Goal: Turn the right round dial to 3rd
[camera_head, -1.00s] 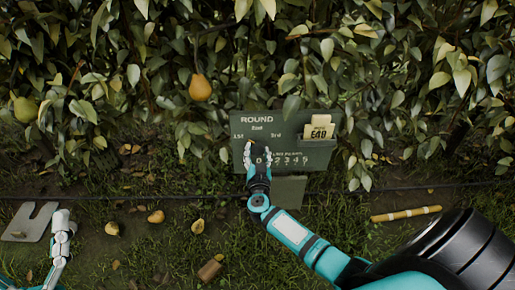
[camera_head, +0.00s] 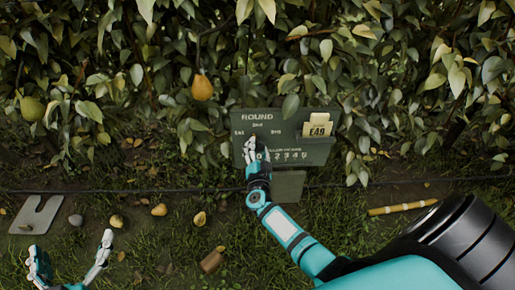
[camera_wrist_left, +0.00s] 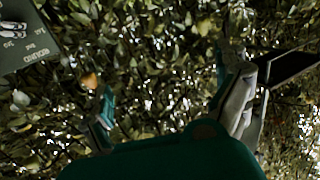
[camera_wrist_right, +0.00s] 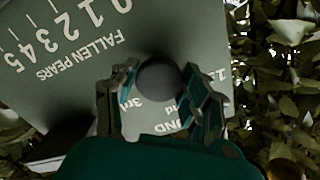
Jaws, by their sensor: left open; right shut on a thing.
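A green board (camera_head: 310,150) headed ROUND stands upright at the foot of the leaves, with 1st, 2nd and 3rd labels and a numbered FALLEN PEARS scale. My right gripper (camera_head: 253,148) is in front of its left part and covers the dial in the head view. The right wrist view shows a dark grey round dial (camera_wrist_right: 158,77) between the fingers of my right gripper (camera_wrist_right: 165,82), which is shut on it. I cannot tell where the dial points. My left gripper (camera_head: 72,258) is open and empty, low at the left, away from the board.
A card (camera_head: 317,124) sits in the board's upper right holder. Pears (camera_head: 202,87) hang in the foliage and several lie on the ground. A grey notched plate (camera_head: 36,214), a stone (camera_head: 76,220) and a yellow stick (camera_head: 403,208) lie on the grass. A dark line crosses behind.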

